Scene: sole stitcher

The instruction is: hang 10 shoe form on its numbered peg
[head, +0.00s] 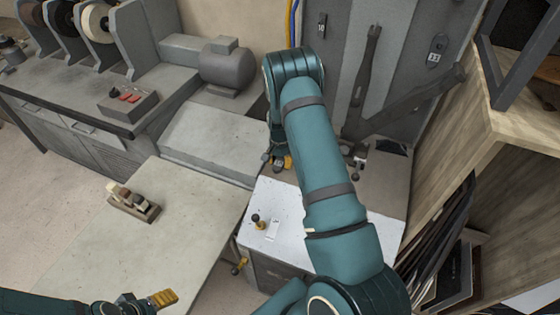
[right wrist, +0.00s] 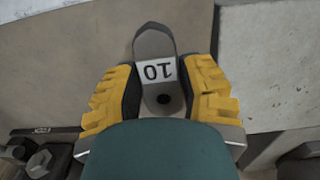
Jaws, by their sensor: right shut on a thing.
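A grey shoe form (right wrist: 155,42) with a white label reading 10 sits between the yellow fingers of my right gripper (right wrist: 160,95) in the right wrist view. The gripper is shut on it. In the head view my right gripper (head: 279,162) hangs low behind the white-topped cabinet, and the form is mostly hidden there. A number plate 10 (head: 321,25) is on the grey wall panel, above and right of the gripper. Its peg cannot be made out. My left gripper (head: 162,298) is at the bottom left, empty as far as seen; its finger gap is unclear.
A plate 11 (head: 433,57) is further right on the panel. Dark grey bars cross in front of the panel. A wooden shelf (head: 515,130) bounds the right. A control box (head: 128,103) and motor stand behind.

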